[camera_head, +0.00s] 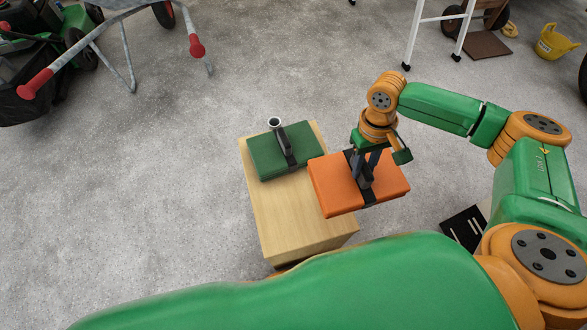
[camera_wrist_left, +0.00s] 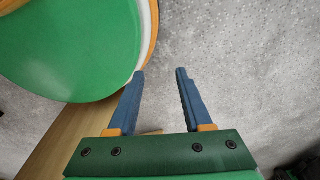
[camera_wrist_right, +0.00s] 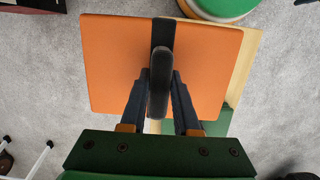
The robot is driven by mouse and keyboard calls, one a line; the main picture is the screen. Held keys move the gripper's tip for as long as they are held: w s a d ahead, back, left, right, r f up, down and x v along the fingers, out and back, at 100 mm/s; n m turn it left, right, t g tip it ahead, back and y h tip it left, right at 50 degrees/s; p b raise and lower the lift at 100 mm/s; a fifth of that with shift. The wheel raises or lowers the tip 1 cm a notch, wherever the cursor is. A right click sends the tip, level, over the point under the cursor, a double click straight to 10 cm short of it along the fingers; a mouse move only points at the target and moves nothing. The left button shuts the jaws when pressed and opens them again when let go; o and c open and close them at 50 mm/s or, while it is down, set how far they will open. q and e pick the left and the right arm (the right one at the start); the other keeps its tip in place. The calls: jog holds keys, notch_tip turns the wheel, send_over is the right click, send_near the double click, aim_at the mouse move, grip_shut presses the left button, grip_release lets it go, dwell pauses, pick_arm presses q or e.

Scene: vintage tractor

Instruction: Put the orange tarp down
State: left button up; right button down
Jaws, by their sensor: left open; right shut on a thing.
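The orange tarp (camera_head: 334,186) is a flat folded block with a black strap and handle. My right gripper (camera_head: 364,180) is shut on its handle and holds it over the right side of a wooden box, partly past the box's edge. I cannot tell whether it touches the box. In the right wrist view the tarp (camera_wrist_right: 115,65) hangs between the fingers (camera_wrist_right: 160,85) by its black handle. My left gripper shows only in the left wrist view (camera_wrist_left: 160,75), open and empty, above the floor.
The wooden box (camera_head: 280,215) has bare top at its front. A green folded tarp (camera_head: 265,157) with a black strap lies at its back, beside a small metal cylinder (camera_head: 274,123). A wheelbarrow (camera_head: 95,40) stands at the far left. A yellow bucket (camera_head: 553,43) stands at the far right.

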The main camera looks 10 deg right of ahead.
aim_at(326, 181)
jog(key=shift+s+f, duration=0.1)
jog(key=a+f, duration=0.1)
jog(key=a, duration=0.1)
jog(key=a+f+b, duration=0.1)
jog(key=a+f, duration=0.1)
jog(key=a, duration=0.1)
jog(key=a+f+b, duration=0.1)
jog(key=a, duration=0.2)
jog(key=shift+w+a+f, duration=0.15)
jog(key=shift+w+a, duration=0.05)
jog(key=shift+w, duration=0.2)
jog(key=a+f+b, duration=0.1)
jog(key=f, duration=0.2)
jog(key=a+f+b, duration=0.3)
jog(key=a+f, duration=0.1)
jog(key=f, duration=0.1)
jog(key=shift+w+a+f, duration=0.1)
jog(key=shift+w+f, duration=0.1)
jog(key=shift+f, duration=0.3)
jog(key=shift+r, duration=0.1)
jog(key=c, duration=0.6)
grip_release()
jog(key=shift+c, duration=0.2)
pick_arm(q)
notch_tip(326, 181, down, 5)
jog(key=w+a, duration=0.1)
jog(key=a, duration=0.1)
jog(key=shift+w+f, duration=0.2)
jog(key=shift+w, duration=0.05)
jog(key=shift+a, duration=0.1)
